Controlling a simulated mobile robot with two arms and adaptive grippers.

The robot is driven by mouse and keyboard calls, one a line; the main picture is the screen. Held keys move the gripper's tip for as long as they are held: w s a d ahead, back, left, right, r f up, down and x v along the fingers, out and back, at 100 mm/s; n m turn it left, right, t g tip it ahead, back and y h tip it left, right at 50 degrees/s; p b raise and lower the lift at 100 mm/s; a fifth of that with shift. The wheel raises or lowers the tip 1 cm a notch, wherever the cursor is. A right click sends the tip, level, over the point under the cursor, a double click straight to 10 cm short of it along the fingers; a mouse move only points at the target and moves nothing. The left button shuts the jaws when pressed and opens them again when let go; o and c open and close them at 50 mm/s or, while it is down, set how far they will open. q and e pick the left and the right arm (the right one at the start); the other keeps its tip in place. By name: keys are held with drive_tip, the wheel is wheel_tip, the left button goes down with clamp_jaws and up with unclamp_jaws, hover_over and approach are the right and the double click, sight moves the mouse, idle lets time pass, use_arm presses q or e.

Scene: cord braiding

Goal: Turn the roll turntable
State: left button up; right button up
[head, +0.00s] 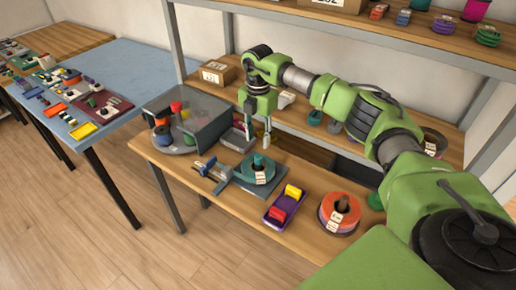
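The roll turntable (176,150) appears to be the round grey base at the left end of the wooden bench. Red, yellow and blue rolls stand on it, partly under a grey see-through cover (203,112). My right gripper (258,137) points down over the bench, to the right of the cover and apart from the turntable. Its two fingers are spread, with nothing seen between them. A teal cord roll (258,168) lies on a grey plate just below and in front of it. My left gripper is not in view.
A purple tray (280,212) with yellow and red pieces and a stack of orange-red rolls (340,212) stand on the bench to the right. A blue clamp-like tool (211,171) lies near the front. Shelves rise behind. A blue table (130,68) stands left.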

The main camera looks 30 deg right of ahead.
drive_tip(key=shift+r, duration=1.65)
